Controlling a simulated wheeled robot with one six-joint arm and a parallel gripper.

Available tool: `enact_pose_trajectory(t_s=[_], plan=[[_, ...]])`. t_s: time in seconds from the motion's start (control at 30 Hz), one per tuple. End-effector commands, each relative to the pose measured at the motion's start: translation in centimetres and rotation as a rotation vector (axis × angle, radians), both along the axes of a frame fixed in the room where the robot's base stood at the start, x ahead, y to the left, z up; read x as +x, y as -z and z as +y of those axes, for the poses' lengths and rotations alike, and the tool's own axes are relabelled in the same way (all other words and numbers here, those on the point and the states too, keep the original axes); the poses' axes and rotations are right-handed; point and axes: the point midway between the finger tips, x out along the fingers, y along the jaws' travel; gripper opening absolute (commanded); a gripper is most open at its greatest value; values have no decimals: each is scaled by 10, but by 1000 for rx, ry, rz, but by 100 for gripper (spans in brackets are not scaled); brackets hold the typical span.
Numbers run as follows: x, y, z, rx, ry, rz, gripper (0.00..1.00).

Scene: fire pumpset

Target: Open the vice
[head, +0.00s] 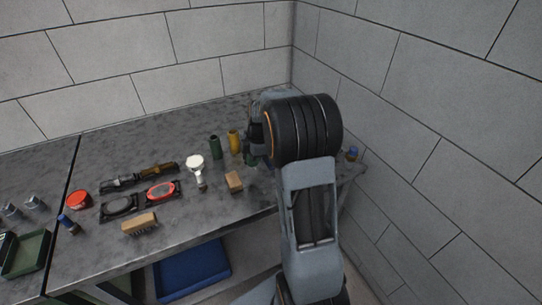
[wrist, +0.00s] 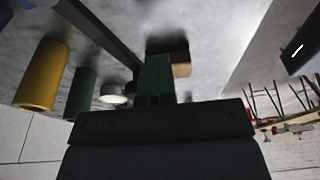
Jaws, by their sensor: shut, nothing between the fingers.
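I cannot make out the vice for certain in either view; my arm covers the right part of the bench in the head view. A small blue-topped object (head: 352,154) shows just right of my arm, too small to identify. My gripper (wrist: 156,65) shows in the wrist view as a narrow dark green tip ahead of its wide black body, shut and empty. In the head view it is largely hidden beside the black wrist joint, above the bench. A dark diagonal bar (wrist: 98,30) lies near the tip in the wrist view; I cannot tell whether it belongs to the vice.
On the grey bench (head: 190,230) stand a green can (head: 214,147), a yellow can (head: 234,141), a white-topped item (head: 196,163) and a wooden block (head: 233,182), all left of my arm. Block walls close the right and back.

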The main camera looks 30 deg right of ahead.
Motion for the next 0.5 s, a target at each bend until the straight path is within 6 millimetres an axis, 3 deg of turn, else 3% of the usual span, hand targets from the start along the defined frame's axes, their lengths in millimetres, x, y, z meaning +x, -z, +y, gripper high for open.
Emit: enact_pose_trajectory(t_s=[0.5], plan=[[9, 0, 4, 1, -1, -1, 0]])
